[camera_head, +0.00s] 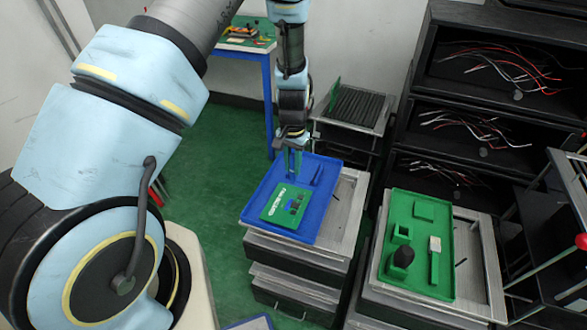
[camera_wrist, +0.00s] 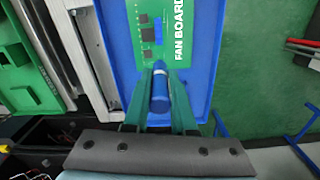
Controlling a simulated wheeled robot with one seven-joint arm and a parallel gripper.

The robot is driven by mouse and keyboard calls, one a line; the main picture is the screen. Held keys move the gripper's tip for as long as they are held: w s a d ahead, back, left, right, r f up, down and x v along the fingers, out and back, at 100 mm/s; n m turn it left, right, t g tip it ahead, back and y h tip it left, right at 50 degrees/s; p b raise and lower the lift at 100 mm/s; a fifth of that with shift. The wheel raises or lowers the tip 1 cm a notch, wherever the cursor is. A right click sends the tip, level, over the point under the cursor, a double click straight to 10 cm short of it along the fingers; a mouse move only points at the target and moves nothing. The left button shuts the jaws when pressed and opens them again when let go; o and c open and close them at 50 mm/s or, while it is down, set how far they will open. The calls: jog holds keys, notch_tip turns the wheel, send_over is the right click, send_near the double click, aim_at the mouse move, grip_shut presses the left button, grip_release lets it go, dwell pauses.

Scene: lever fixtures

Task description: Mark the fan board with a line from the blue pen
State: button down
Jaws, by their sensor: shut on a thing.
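The green fan board (camera_head: 285,206) with white lettering and dark components lies in the blue tray (camera_head: 325,196). In the wrist view the fan board (camera_wrist: 178,20) is at the top centre, with a small blue patch on it; I cannot tell whether that is a part or a mark. My gripper (camera_head: 294,166) points down at the far end of the tray, near the board's edge. In the wrist view my gripper (camera_wrist: 161,85) is shut on the blue pen (camera_wrist: 160,97), whose tip points toward the board. I cannot tell whether the tip touches it.
To the right, a green tray (camera_head: 418,280) with a black knob and a pale block stands on another metal cart. A black shelf (camera_head: 500,100) with loose wires stands behind. A table with a blue frame (camera_head: 267,90) is at the back. Green floor shows left of the tray.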

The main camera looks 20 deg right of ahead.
jog(key=shift+r+p, duration=0.45)
jog(key=shift+r, duration=0.65)
